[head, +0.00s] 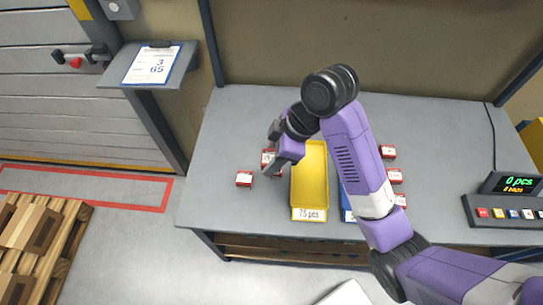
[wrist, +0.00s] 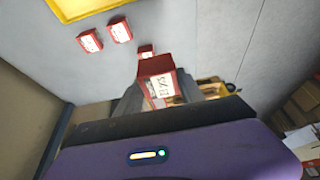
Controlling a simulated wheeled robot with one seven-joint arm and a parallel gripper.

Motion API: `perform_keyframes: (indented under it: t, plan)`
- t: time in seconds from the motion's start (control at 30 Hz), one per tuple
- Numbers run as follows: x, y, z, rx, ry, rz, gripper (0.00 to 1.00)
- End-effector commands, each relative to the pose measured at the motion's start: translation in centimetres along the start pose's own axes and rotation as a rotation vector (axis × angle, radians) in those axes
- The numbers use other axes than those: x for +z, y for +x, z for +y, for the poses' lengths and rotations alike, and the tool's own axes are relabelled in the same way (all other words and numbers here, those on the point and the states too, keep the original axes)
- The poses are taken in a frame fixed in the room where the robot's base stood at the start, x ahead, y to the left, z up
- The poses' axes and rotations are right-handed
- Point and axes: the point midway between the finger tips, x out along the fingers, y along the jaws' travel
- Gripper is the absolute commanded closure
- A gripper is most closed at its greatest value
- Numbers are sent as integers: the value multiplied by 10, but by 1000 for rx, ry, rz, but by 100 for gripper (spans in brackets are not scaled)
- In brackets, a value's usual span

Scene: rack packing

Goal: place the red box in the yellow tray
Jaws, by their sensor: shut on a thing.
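My gripper (wrist: 156,94) is shut on a red box (wrist: 158,82) with a white label, seen between its dark fingers in the wrist view. In the head view my gripper is left of the yellow tray (head: 310,180), over the grey table. The tray is long, looks empty where visible, and has a "75 pcs" label at its near end. The tray's edge also shows at the top left of the wrist view (wrist: 82,12). A red box (head: 267,157) shows beside my gripper; I cannot tell whether it is the held one.
Another red box (head: 244,178) lies farther left on the table (head: 222,140). Several red boxes (head: 388,152) stand right of my arm. A blue tray (head: 347,214) is mostly hidden by my arm. A counter display with buttons (head: 508,190) stands at the right.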

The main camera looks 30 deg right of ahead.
Motion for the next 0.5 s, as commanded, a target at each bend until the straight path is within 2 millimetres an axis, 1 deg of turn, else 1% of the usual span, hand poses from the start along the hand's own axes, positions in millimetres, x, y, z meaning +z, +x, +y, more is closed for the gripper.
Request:
perform_keyframes:
  t: [0.13, 0.17, 0.23, 0.37, 0.4, 0.5]
  plan:
    - [4, -1, 5, 4, 7, -3, 99]
    - [6, -2, 8, 5, 10, -3, 99]
    - [13, -5, 23, 12, 25, -5, 99]
    - [39, -12, 66, 28, 63, -7, 99]
    - [48, -16, 81, 31, 71, -7, 99]
    - [69, -27, 115, 34, 78, -6, 99]
